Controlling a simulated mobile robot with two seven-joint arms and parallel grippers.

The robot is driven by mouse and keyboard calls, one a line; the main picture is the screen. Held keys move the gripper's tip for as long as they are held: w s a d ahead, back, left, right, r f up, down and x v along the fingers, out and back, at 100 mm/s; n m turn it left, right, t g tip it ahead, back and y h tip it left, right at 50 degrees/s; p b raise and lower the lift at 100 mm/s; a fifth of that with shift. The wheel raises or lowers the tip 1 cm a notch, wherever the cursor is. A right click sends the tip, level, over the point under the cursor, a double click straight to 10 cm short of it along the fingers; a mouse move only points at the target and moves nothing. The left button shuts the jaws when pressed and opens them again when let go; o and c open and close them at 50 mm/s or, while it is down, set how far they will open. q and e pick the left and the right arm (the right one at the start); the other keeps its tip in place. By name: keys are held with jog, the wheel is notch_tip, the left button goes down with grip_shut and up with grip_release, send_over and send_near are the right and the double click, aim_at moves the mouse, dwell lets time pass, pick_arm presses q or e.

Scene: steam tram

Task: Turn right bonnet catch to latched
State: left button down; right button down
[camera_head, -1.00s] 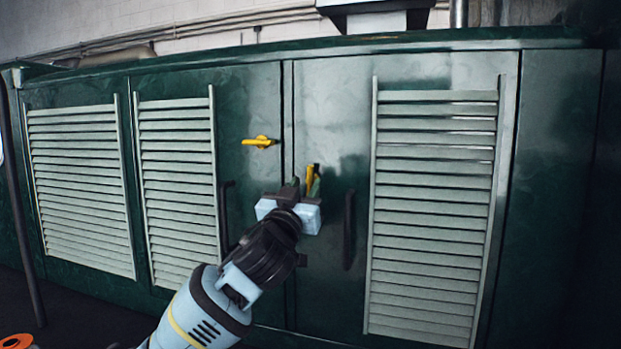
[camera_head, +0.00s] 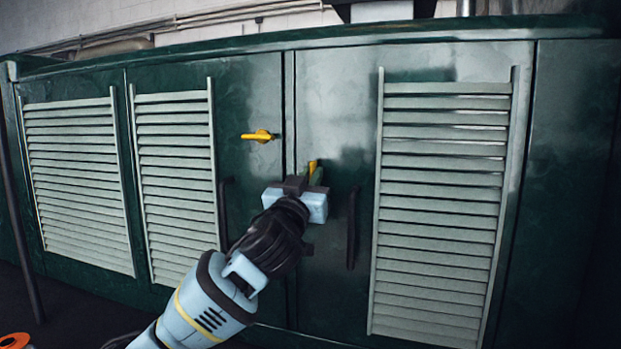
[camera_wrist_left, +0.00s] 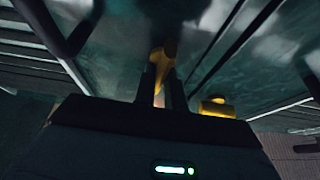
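The right bonnet catch (camera_head: 313,166) is a yellow handle on the right green door, just right of the door seam. It stands roughly upright, and its lower part is hidden behind my left gripper (camera_head: 304,182). In the left wrist view the yellow catch (camera_wrist_left: 159,62) shows between and beyond the two dark fingers (camera_wrist_left: 161,88). The fingers stand a little apart around it, and I see no clear grip on it. A second yellow catch (camera_head: 260,135) lies level on the left door; a yellow catch also shows at right in the left wrist view (camera_wrist_left: 218,107). My right gripper is not in view.
Dark upright door handles flank the seam, one left (camera_head: 224,210) and one right (camera_head: 352,228). Pale louvred panels (camera_head: 440,210) cover much of the doors. An orange ring-shaped thing (camera_head: 14,341) shows at the lower left. Dark floor lies in front.

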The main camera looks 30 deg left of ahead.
pick_arm(q)
jog(key=shift+m, duration=0.5)
jog(key=m+h, duration=0.3)
jog(key=m, duration=0.2)
jog(key=m+g+h, duration=0.1)
jog(key=m, duration=0.4)
jog(key=m+g+h, duration=0.1)
jog(key=m+h, duration=0.1)
jog(key=m, duration=0.3)
jog(key=m+g+h, duration=0.1)
jog(key=m+g, duration=0.1)
jog(key=m, duration=0.3)
jog(key=shift+d+f+m+h, duration=0.1)
jog(key=shift+d+m+h, duration=0.05)
jog(key=shift+m+h, duration=0.25)
jog(key=c, duration=1.5)
grip_release()
jog(key=shift+w+f, duration=0.1)
jog(key=shift+o, duration=0.2)
